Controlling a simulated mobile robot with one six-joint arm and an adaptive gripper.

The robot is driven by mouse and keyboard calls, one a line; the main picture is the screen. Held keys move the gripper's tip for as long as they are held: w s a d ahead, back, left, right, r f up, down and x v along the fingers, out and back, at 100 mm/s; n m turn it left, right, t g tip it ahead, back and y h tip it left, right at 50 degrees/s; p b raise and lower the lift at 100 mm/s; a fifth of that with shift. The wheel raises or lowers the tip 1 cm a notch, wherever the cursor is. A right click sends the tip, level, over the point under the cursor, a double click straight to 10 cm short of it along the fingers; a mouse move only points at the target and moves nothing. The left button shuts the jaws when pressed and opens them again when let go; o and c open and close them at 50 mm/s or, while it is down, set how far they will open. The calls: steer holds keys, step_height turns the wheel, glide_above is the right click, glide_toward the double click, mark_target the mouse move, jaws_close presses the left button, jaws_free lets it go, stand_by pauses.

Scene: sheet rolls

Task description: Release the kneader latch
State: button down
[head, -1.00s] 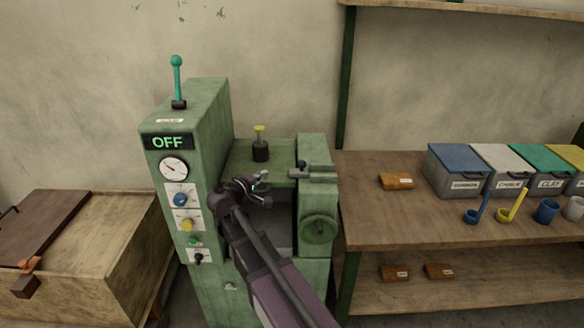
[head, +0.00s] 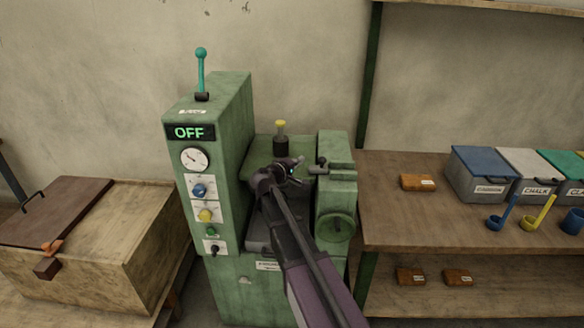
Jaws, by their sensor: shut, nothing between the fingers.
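The green kneader (head: 217,145) stands against the wall with its display reading OFF. Its latch (head: 334,168), a grey bar with a small dark knob, lies on top of the right-hand housing. My gripper (head: 299,162) is shut and empty, just left of the latch, over the right part of the kneader's top. I cannot tell whether its tips touch the latch. My arm hides much of the kneader's middle front.
A teal-knobbed lever (head: 201,70) rises from the control column. A yellow-topped post (head: 281,138) stands behind my gripper. A round handwheel (head: 335,228) is below the latch. A wooden chest (head: 130,240) is at left, a shelf with boxes (head: 482,172) at right.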

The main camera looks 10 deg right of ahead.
mark_target(311, 176)
steer(key=shift+d+f+b, duration=0.2)
steer(key=shift+d, duration=0.95)
steer(key=shift+d+f+b, duration=0.15)
steer(key=shift+d+f, duration=0.05)
steer(key=shift+d, duration=0.9)
steer(key=shift+s, duration=0.1)
